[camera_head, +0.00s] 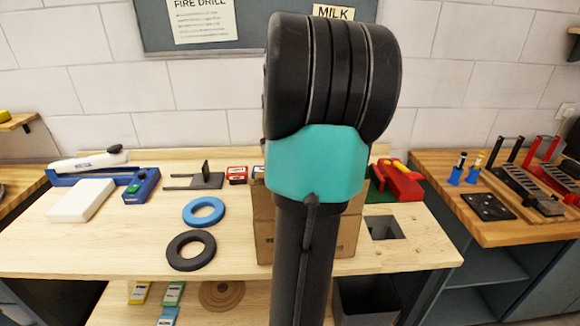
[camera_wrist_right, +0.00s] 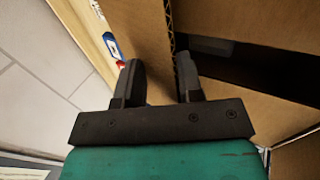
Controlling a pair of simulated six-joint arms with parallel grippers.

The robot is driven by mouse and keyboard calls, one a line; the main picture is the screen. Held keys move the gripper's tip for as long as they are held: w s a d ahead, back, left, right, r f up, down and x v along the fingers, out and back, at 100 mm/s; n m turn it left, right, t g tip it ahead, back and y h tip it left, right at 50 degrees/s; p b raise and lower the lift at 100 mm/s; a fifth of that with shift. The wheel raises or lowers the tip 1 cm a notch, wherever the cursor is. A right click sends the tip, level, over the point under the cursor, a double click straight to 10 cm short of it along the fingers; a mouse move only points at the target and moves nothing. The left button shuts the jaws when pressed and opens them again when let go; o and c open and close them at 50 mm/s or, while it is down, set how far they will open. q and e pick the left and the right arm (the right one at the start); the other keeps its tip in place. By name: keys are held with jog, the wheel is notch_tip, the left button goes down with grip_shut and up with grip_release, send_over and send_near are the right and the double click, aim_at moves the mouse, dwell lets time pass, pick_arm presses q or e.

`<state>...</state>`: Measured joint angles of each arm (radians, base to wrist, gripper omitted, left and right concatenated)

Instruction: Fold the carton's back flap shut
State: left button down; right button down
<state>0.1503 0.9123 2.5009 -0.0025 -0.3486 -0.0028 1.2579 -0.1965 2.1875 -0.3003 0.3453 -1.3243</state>
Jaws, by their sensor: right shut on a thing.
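The brown cardboard carton (camera_head: 263,222) stands on the wooden bench, mostly hidden behind my arm in the head view; its flaps cannot be made out there. In the right wrist view, my right gripper (camera_wrist_right: 158,68) has one finger on each side of a cardboard panel (camera_wrist_right: 140,28) of the carton and is shut on it. The panel's corrugated edge shows beside the right finger. I cannot tell whether this panel is the back flap or a wall. The dark inside of the carton shows to the right. My left gripper is not in view.
Blue ring (camera_head: 204,211) and black ring (camera_head: 190,250) lie left of the carton. A white block (camera_head: 82,200) and a blue tool (camera_head: 141,186) are further left. A red object (camera_head: 398,181) and a square hole (camera_head: 383,228) are to the right. The bench's front left is clear.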

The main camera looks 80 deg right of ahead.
jog(key=c, duration=1.8)
grip_release()
jog(key=shift+s+a+f, duration=0.1)
jog(key=shift+a+f, duration=0.15)
jog(key=shift+f, duration=0.5)
jog(key=shift+s+a+f, duration=0.1)
jog(key=shift+a+f, duration=0.1)
jog(key=shift+f, duration=0.5)
jog(key=shift+a+f, duration=0.25)
jog(key=shift+f, duration=0.5)
jog(key=shift+c, duration=0.2)
jog(key=shift+f, duration=0.1)
jog(key=o, duration=0.8)
jog(key=shift+c, duration=1.5)
jog(key=d+v, duration=0.1)
jog(key=v, duration=1.7)
jog(key=shift+a+r, duration=0.2)
jog(key=shift+r, duration=0.35)
jog(key=shift+w, duration=0.1)
jog(key=shift+c, duration=0.4)
